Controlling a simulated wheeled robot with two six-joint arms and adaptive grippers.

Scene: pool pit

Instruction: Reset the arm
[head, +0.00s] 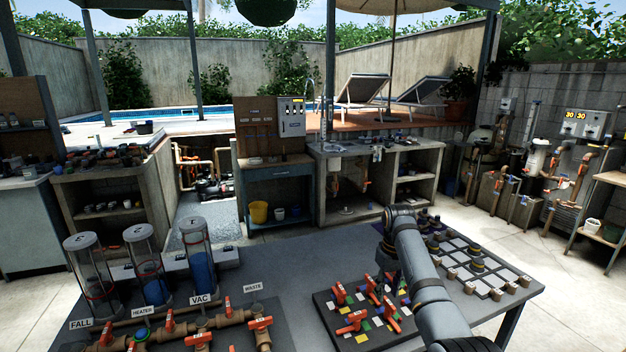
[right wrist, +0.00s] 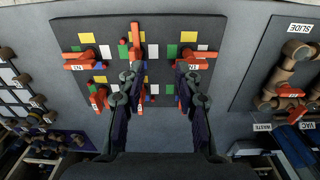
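My right arm comes in from the lower right of the head view and bends down over the table. Its gripper (head: 386,272) hangs above the far edge of a dark board with orange valve handles (head: 324,301). In the right wrist view the two fingers of the right gripper (right wrist: 157,82) stand apart with a clear gap, and nothing is held between them. The board (right wrist: 75,28) with its orange handles (right wrist: 137,38) and coloured squares lies beyond the fingertips. Whether a finger touches a handle cannot be told. My left gripper is not in view.
The grey table (head: 285,262) has bare room in its middle. A pipe board with orange valves (head: 261,323) and three clear cylinders (head: 197,258) stand at left. A grid board with white tiles (head: 478,247) lies at right. A sink counter (head: 340,150) stands behind.

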